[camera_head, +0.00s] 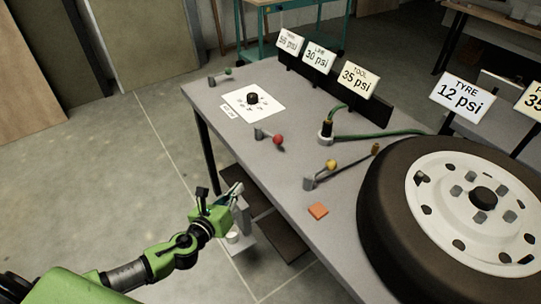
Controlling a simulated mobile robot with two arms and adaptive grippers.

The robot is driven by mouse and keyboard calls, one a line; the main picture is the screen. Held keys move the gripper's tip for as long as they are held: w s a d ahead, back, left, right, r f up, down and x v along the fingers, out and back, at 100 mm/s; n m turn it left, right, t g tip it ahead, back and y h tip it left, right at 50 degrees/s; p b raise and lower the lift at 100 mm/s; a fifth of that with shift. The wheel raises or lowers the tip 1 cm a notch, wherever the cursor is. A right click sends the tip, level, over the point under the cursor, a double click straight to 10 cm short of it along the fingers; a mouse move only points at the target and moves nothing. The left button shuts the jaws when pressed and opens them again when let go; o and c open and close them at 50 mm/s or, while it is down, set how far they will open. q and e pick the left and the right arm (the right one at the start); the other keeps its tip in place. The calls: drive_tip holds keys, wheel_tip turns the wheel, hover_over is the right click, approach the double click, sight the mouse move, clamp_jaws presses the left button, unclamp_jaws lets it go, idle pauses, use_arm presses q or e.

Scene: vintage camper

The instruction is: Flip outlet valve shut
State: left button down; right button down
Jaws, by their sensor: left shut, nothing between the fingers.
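My left gripper (236,190) is shut and empty, low beside the table's left edge and apart from the valves. Three small valve-like fittings with coloured knobs are on the grey tabletop (235,135). One with a green knob (228,71) is at the far left corner. One with a red knob (278,140) is near the middle of the left side. One with a yellow knob (331,165) is nearer, with a thin bar reaching to the right. No readable label says which is the outlet valve. My right gripper is not in view.
A large tyre (385,205) on a white wheel fills the table's right side. A green hose (375,135) lies behind the yellow knob. Pressure signs (359,80) stand along the back. Floor left of the table is clear.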

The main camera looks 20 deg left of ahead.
use_arm(q)
drive_tip(key=d+r+m+t+h, duration=0.1)
drive_tip(key=d+r+m, duration=0.2)
drive_tip(key=r, duration=0.4)
drive_tip(key=shift+d+m+h, duration=0.35)
drive_tip(key=shift+m+h, duration=0.05)
drive_tip(key=shift+m, duration=0.3)
drive_tip(key=x, duration=0.4)
drive_tip(key=r+x, duration=0.1)
drive_tip(key=x, duration=0.4)
drive_tip(key=p+x, duration=0.1)
drive_tip(key=x, duration=0.3)
drive_tip(key=shift+w+r, duration=0.25)
drive_tip(key=shift+w, duration=0.25)
drive_tip(key=shift+d+r, duration=0.1)
drive_tip(key=shift+d, duration=0.1)
drive_tip(key=shift+w+d+n+t+y+p, duration=0.2)
drive_tip(key=shift+n+t+y+p, duration=0.1)
drive_tip(key=shift+n+y+p, duration=0.15)
